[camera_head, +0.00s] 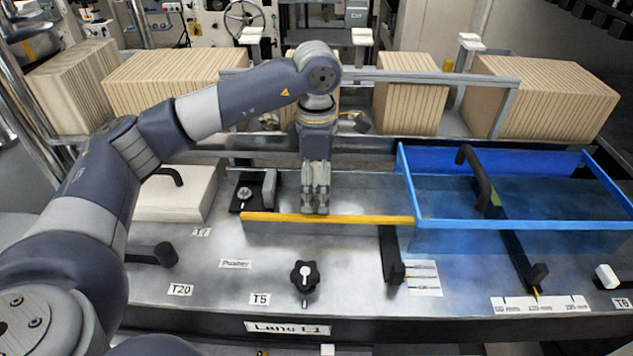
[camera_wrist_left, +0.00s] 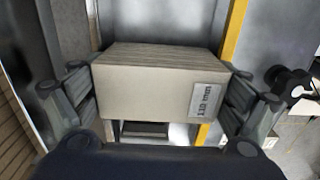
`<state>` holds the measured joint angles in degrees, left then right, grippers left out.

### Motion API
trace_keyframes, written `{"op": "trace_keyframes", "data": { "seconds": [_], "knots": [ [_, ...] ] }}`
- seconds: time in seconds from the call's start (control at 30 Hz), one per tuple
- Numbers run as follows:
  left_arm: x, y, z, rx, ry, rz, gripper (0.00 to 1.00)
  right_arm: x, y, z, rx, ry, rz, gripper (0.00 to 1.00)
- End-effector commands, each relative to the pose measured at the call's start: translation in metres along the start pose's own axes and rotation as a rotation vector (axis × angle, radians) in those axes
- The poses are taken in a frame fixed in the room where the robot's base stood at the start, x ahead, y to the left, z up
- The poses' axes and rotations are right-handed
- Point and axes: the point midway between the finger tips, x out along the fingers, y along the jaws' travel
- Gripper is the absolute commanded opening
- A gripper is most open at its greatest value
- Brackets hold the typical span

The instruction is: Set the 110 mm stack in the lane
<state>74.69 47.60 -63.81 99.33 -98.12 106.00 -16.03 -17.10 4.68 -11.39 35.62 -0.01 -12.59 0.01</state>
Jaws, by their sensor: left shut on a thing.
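The tan stack labelled 110 mm (camera_wrist_left: 160,88) sits between the fingers of my left gripper (camera_wrist_left: 165,105) in the left wrist view, label facing the camera. My left gripper (camera_head: 316,200) is shut on it and points down just behind the yellow-topped rail (camera_head: 325,218) in the head view. The stack itself cannot be made out in the head view. The yellow edge (camera_wrist_left: 234,35) runs close beside the stack in the wrist view. I cannot tell whether the stack touches the metal surface. My right gripper is not in view.
A blue-edged clear guard (camera_head: 520,224) with a black handle (camera_head: 477,175) stands right of the rail. A black clamp block (camera_head: 253,190) is left of my gripper. Tan stacks (camera_head: 540,95) line the back.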

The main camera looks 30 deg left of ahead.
Motion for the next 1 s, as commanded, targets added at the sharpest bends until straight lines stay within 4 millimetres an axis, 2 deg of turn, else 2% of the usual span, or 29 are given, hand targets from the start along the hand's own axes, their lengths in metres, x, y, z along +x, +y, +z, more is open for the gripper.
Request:
{"op": "trace_keyframes", "data": {
  "seconds": [0.03, 0.07, 0.43, 0.57, 0.73, 1.0],
  "knots": [
    [0.0, 0.0, 0.0, 0.0, 0.0, 0.0, 0.96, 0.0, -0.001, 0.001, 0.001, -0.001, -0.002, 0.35],
    [0.0, 0.0, 0.0, 0.0, 0.0, 0.0, 1.0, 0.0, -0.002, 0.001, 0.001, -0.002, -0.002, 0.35],
    [0.0, 0.0, 0.0, 0.0, 0.0, 0.0, 1.0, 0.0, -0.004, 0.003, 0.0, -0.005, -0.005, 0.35],
    [-0.006, 0.0, 0.0, 0.0, -0.001, 0.001, 1.0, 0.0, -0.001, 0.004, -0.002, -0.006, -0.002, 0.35],
    [-0.034, 0.001, 0.001, 0.0, -0.003, 0.004, 1.0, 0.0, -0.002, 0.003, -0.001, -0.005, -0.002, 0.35],
    [-0.095, 0.001, 0.001, 0.0, -0.003, 0.005, 1.0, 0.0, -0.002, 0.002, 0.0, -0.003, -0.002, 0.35]
  ]
}}
